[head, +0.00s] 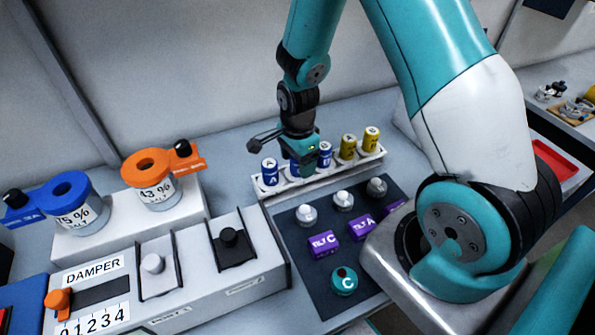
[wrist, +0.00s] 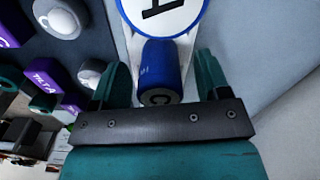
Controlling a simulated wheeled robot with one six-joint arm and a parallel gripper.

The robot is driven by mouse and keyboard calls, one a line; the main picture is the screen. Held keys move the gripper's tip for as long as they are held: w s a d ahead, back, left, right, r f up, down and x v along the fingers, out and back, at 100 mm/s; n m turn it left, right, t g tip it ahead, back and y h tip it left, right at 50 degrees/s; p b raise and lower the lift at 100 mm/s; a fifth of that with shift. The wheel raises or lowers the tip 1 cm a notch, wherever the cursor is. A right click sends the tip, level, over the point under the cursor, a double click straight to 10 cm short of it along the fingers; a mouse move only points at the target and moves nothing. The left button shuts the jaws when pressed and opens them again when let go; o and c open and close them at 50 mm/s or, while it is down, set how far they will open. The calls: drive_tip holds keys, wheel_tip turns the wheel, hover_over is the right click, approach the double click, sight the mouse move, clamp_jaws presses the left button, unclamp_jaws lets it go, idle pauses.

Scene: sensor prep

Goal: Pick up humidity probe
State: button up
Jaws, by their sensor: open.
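A white rack (head: 312,183) holds a row of small cylinders. Blue probes (head: 270,172) (head: 325,155) stand at its left and middle, and yellow ones (head: 347,147) (head: 371,139) at its right. My gripper (head: 296,157) points down over the blue ones and partly hides one of them. In the wrist view, the fingers of my gripper (wrist: 163,82) are spread to either side of a blue probe (wrist: 160,68) marked C. A white disc with a blue rim and an H (wrist: 163,12) shows just above it. I cannot tell whether it belongs to the same probe.
A dark panel (head: 298,255) with knobs and purple tilt blocks (head: 323,243) lies in front of the rack. At left are an orange holder (head: 150,165), a blue holder (head: 75,190) and the damper box (head: 195,290). The wall is close behind.

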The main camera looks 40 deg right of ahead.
drive_tip(key=shift+c, duration=0.4)
drive_tip(key=c, duration=1)
drive_tip(key=shift+o, duration=0.2)
drive_tip(key=shift+r, duration=0.1)
wheel_tip(320, 180, up, 20)
drive_tip(key=b, duration=0.1)
drive_tip(key=shift+b, duration=0.35)
